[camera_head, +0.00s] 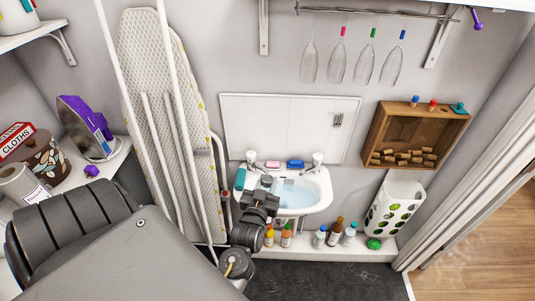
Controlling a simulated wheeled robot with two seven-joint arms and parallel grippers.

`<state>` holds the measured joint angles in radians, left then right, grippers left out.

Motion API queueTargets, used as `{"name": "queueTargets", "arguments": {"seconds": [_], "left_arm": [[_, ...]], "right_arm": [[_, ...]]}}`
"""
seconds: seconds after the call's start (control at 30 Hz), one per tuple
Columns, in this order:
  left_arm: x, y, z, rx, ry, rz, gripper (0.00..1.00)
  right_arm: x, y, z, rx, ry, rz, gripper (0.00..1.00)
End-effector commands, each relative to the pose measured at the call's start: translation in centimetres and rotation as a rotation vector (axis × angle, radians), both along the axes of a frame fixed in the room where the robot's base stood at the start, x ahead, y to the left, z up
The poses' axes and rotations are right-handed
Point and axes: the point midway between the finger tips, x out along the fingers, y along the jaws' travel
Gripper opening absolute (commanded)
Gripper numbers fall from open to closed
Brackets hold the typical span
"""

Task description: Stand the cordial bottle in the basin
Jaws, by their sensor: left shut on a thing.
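The white basin (318,184) is fixed to the wall in the middle of the view, with pale blue water in it. My left gripper (268,183) is over the left part of the basin, dark grey and seen from above. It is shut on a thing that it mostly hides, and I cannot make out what. Several small bottles (319,238) stand on the white ledge below the basin. I cannot tell whether one of them is the cordial bottle. My right gripper is not in view.
Two taps, a pink soap (272,164) and a blue item (295,164) line the basin's back edge. A teal item (240,178) is at its left. An ironing board (175,100) leans at left. A spotted white container (396,207) stands right.

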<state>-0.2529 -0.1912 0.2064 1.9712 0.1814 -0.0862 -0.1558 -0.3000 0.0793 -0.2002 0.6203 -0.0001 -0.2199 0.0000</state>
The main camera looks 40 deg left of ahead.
Motion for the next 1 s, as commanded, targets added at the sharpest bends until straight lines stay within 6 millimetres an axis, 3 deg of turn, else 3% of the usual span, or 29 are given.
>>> {"name": "queueTargets", "arguments": {"seconds": [1.0], "left_arm": [[9.2, 6.9, -0.3, 0.004, -0.007, -0.001, 0.0]], "right_arm": [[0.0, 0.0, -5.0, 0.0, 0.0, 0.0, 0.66]]}}
